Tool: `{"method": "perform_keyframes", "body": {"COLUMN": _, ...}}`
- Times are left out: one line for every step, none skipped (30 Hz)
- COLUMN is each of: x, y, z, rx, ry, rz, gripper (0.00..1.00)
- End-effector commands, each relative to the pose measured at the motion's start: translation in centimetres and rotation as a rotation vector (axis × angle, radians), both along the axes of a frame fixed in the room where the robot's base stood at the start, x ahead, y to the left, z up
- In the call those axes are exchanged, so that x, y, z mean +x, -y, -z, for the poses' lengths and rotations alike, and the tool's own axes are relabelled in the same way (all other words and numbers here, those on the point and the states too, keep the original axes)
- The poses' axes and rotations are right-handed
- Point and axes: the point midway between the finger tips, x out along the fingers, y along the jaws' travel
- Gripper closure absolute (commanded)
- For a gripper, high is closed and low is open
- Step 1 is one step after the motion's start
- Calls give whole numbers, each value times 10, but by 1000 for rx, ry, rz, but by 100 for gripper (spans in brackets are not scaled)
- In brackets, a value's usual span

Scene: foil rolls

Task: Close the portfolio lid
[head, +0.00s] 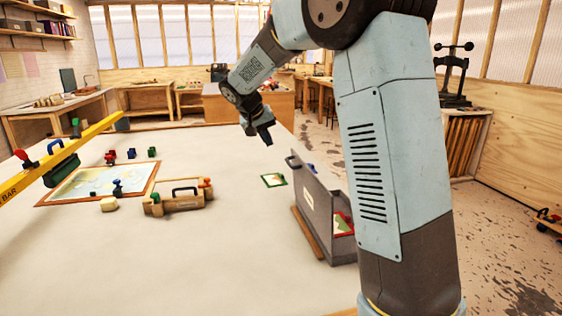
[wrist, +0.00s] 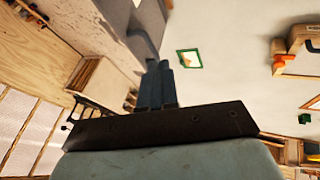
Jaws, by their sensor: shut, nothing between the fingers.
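The grey portfolio (head: 345,254) lies at the right edge of the pale table. Its lid (head: 316,212) stands up on the left side, open, with a dark handle (head: 292,161) at its far end. A red-edged green picture (head: 342,224) shows inside, partly hidden by my arm. My gripper (head: 267,138) is shut and empty, above the table beyond and left of the portfolio, apart from it. In the wrist view my shut fingers (wrist: 161,66) point toward the grey portfolio lid (wrist: 150,15) at the top.
A small green-framed picture (head: 273,180) lies flat left of the lid. A framed map (head: 98,183) and a yellow bar (head: 62,154) are at the left. The front of the table is clear.

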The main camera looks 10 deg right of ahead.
Motion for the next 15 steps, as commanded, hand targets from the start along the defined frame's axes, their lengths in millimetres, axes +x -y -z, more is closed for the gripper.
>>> {"method": "perform_keyframes", "body": {"x": 12, "y": -6, "z": 8, "rx": -13, "ry": 1, "rz": 0, "gripper": 100}}
{"method": "perform_keyframes", "body": {"x": 17, "y": -8, "z": 10, "rx": -19, "ry": 4, "rz": 2, "gripper": 100}}
{"method": "perform_keyframes", "body": {"x": 24, "y": -11, "z": 14, "rx": -26, "ry": 7, "rz": 6, "gripper": 100}}
{"method": "perform_keyframes", "body": {"x": 28, "y": -13, "z": 16, "rx": -31, "ry": 8, "rz": 6, "gripper": 100}}
{"method": "perform_keyframes", "body": {"x": 31, "y": -15, "z": 19, "rx": -35, "ry": 10, "rz": 7, "gripper": 100}}
{"method": "perform_keyframes", "body": {"x": 35, "y": -17, "z": 20, "rx": -39, "ry": 13, "rz": 9, "gripper": 100}}
{"method": "perform_keyframes", "body": {"x": 37, "y": -18, "z": 22, "rx": -42, "ry": 15, "rz": 11, "gripper": 100}}
{"method": "perform_keyframes", "body": {"x": 39, "y": -19, "z": 23, "rx": -44, "ry": 15, "rz": 11, "gripper": 100}}
{"method": "perform_keyframes", "body": {"x": 41, "y": -19, "z": 25, "rx": -46, "ry": 16, "rz": 11, "gripper": 100}}
{"method": "perform_keyframes", "body": {"x": 42, "y": -19, "z": 26, "rx": -48, "ry": 16, "rz": 12, "gripper": 100}}
{"method": "perform_keyframes", "body": {"x": 43, "y": -19, "z": 27, "rx": -48, "ry": 16, "rz": 12, "gripper": 100}}
{"method": "perform_keyframes", "body": {"x": 44, "y": -17, "z": 30, "rx": -49, "ry": 17, "rz": 12, "gripper": 100}}
{"method": "perform_keyframes", "body": {"x": 45, "y": -16, "z": 32, "rx": -49, "ry": 17, "rz": 12, "gripper": 100}}
{"method": "perform_keyframes", "body": {"x": 46, "y": -14, "z": 34, "rx": -48, "ry": 16, "rz": 13, "gripper": 100}}
{"method": "perform_keyframes", "body": {"x": 48, "y": -12, "z": 38, "rx": -49, "ry": 16, "rz": 13, "gripper": 100}}
